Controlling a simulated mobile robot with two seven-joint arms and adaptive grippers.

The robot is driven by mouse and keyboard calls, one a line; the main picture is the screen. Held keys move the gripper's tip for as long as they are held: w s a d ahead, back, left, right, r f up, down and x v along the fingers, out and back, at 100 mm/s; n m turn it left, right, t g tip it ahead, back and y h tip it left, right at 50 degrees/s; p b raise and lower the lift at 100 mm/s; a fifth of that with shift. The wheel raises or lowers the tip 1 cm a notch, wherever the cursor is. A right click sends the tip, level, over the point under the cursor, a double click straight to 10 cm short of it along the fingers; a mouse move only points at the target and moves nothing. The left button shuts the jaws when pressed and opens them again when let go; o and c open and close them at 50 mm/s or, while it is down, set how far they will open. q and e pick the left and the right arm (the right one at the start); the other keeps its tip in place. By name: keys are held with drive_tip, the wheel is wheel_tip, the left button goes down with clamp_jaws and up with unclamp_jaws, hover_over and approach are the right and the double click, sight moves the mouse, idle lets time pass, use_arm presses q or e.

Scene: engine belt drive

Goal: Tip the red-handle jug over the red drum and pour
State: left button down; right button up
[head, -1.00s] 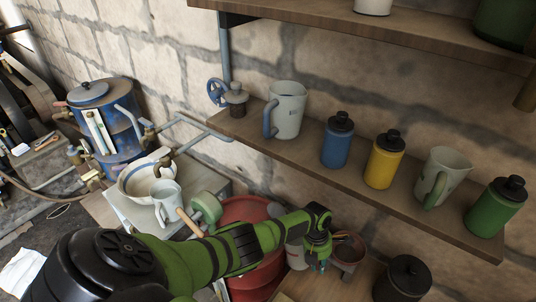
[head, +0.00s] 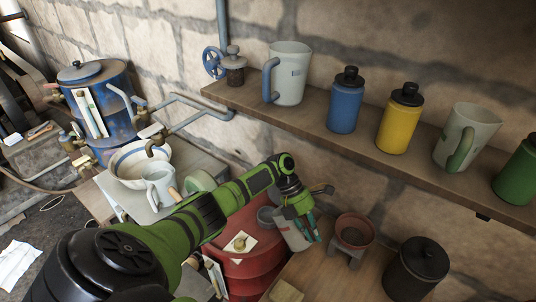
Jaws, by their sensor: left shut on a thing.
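The red drum (head: 262,272) stands at the lower middle, partly hidden behind my left arm. My left gripper (head: 304,216) is shut on a pale grey jug (head: 288,236), beside the drum's right side in the picture. The jug is tilted, with its dark mouth toward the upper left, near the drum's top edge. The gripper covers the handle side, so I cannot clearly tell the handle's colour. I see no liquid stream. A pale square with a small brass-coloured fitting (head: 240,243) is on the drum top. My right gripper is not in view.
A wall shelf (head: 365,149) holds a blue-handle jug (head: 288,80), a green-handle jug (head: 466,136) and several bottles. A brown bowl on a stand (head: 354,232) and a dark lidded canister (head: 416,268) are right of the drum. A white basin (head: 128,172) and another jug stand left.

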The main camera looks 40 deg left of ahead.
sight(304, 217)
use_arm(q)
drive_tip(key=shift+a+r+h+b, duration=0.4)
drive_tip(key=shift+h+b, duration=0.1)
drive_tip(key=shift+b, duration=0.6)
drive_tip(key=shift+w+r+h, duration=0.15)
drive_tip(key=shift+r+h, duration=0.15)
drive_tip(key=shift+r, duration=0.1)
drive_tip(key=shift+a+r+h, duration=0.15)
drive_tip(key=shift+a+h, duration=0.15)
drive_tip(key=shift+h, duration=0.2)
drive_tip(key=shift+a+b, duration=0.1)
drive_tip(key=shift+b, duration=0.6)
drive_tip(key=shift+a+r+h+b, duration=0.1)
drive_tip(key=shift+a+h+b, duration=0.2)
drive_tip(key=shift+h, duration=0.2)
drive_tip(key=shift+h+b, duration=0.3)
drive_tip(key=shift+b, duration=0.3)
drive_tip(key=shift+a+r+h+b, duration=0.1)
drive_tip(key=shift+a+h+b, duration=0.25)
drive_tip(key=shift+b, duration=0.35)
drive_tip(key=shift+a+b, duration=0.2)
drive_tip(key=shift+b, duration=0.35)
drive_tip(key=shift+a+r+h+b, duration=0.15)
drive_tip(key=shift+a+h+b, duration=0.15)
drive_tip(key=shift+b, duration=0.25)
drive_tip(key=shift+h+b, duration=0.25)
drive_tip(key=shift+b, duration=0.15)
drive_tip(key=shift+a+r+b, duration=0.15)
drive_tip(key=shift+a+b, duration=0.15)
drive_tip(key=shift+b, duration=0.35)
